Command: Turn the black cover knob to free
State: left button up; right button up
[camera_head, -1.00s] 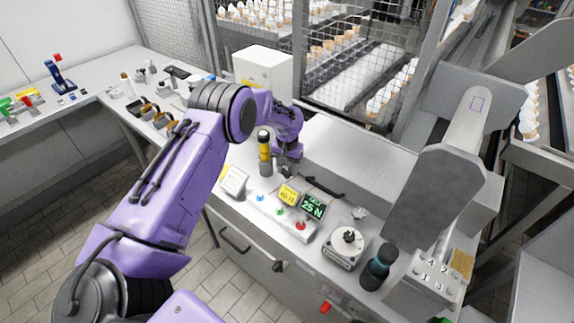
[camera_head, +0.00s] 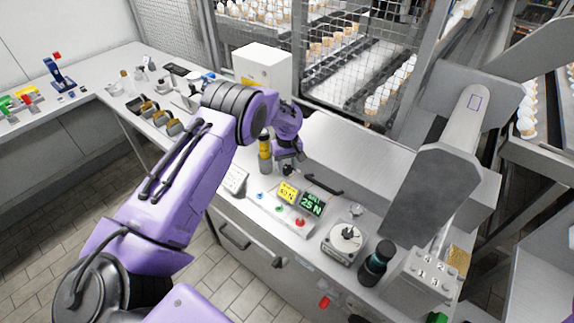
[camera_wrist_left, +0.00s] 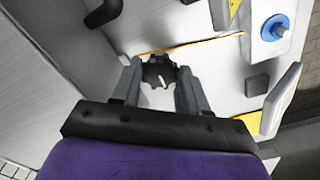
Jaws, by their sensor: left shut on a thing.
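The black cover knob (camera_wrist_left: 159,72) shows in the left wrist view as a round, lobed knob with a white mark on its face. My left gripper (camera_wrist_left: 158,80) is shut on it, with one grey finger on each side. There the wrist and fingers mostly hide the knob. My right gripper is not in view.
A black handle (camera_head: 323,183) lies to the right.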

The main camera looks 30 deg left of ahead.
aim_at(287, 168)
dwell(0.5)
pick_arm(q)
jog(key=o, duration=1.1)
jog(key=shift+c, duration=0.2)
notch_tip(287, 168, up, 11)
jog(key=b, duration=0.2)
jog(key=shift+f, duration=0.2)
